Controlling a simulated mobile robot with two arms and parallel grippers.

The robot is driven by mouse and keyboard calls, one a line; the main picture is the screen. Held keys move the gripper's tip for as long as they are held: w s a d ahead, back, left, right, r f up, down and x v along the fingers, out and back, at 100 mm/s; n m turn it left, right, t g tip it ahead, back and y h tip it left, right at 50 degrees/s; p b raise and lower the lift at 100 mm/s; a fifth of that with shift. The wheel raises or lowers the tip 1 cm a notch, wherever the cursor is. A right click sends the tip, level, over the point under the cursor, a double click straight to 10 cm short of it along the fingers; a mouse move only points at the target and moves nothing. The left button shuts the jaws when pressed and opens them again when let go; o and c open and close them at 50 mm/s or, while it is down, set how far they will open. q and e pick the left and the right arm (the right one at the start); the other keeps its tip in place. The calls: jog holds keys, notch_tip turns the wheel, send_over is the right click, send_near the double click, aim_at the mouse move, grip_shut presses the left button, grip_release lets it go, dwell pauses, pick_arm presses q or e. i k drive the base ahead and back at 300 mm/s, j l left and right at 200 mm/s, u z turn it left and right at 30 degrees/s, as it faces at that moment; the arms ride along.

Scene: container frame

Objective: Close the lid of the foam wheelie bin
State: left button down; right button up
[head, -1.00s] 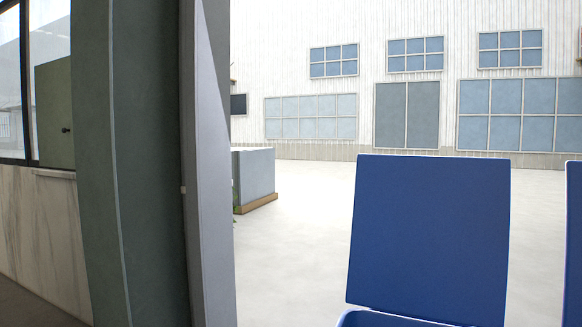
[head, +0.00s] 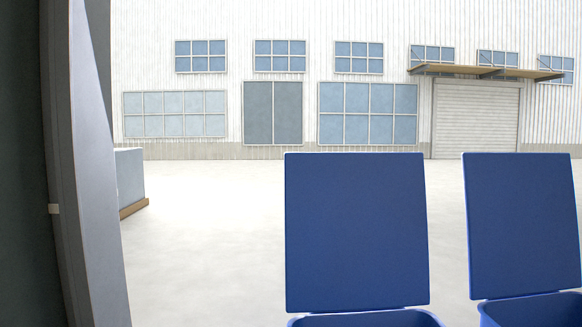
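Two blue wheelie bins show in the head view, and I cannot tell which is the foam bin. The nearer bin's lid (head: 356,232) stands open and upright at the middle right. Only the rim of its body (head: 366,320) shows at the bottom edge. The second bin's lid (head: 523,225) also stands open, to the right of the first. The rim of its body (head: 532,310) shows below it, with a dark opening. Neither of my grippers is in view. The fronts of both bins are cut off by the picture's lower edge.
A grey frame post (head: 85,180) stands close on the left. A grey block on a wooden base (head: 130,185) is behind it. Open pale floor (head: 210,235) lies between the post and the bins. A white building with windows and a shutter (head: 477,118) stands at the back.

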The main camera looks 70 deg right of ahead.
aim_at(355, 232)
jog(key=i+z, duration=0.2)
jog(key=z, duration=0.15)
jog(key=i+z, duration=0.45)
jog(key=z, duration=0.25)
jog(key=j, duration=0.05)
